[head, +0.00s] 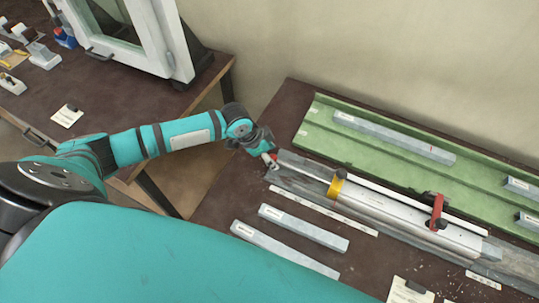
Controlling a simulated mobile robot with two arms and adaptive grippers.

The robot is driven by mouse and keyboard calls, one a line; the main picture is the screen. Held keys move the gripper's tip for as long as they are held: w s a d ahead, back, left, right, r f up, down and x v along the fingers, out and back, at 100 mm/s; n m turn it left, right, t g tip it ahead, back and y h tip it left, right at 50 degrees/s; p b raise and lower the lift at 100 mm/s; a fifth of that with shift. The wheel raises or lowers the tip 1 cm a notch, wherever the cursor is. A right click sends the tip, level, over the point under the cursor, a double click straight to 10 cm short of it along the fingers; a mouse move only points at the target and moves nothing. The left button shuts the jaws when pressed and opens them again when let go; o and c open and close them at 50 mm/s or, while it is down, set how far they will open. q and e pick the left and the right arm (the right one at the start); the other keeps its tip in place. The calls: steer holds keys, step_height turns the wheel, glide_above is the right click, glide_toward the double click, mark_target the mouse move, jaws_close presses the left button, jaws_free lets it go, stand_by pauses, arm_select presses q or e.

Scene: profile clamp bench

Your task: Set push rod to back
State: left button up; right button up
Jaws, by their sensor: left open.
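The profile clamp (390,212) lies on the dark bench, a long light-metal bar on a grey base running from the middle to the lower right. It has a yellow collar (337,185) and a red lever (437,211). My left gripper (266,153) is at the clamp's left end, small and dark in the view, and open. A small pale piece with a red tip (269,160) shows right at its fingers; I cannot tell if this is the push rod or whether the fingers touch it. My right gripper is not in view.
A green tray (312,127) holding grey profiles lies behind the clamp. Two loose grey bars (303,228) (284,249) lie in front. A paper tag (410,291) is at the lower right. A white window frame (135,40) stands on another table at the upper left.

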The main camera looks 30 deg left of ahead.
arm_select(q)
steer(key=shift+s+r, duration=0.1)
steer(key=v, duration=1.1)
steer(key=shift+r, duration=0.35)
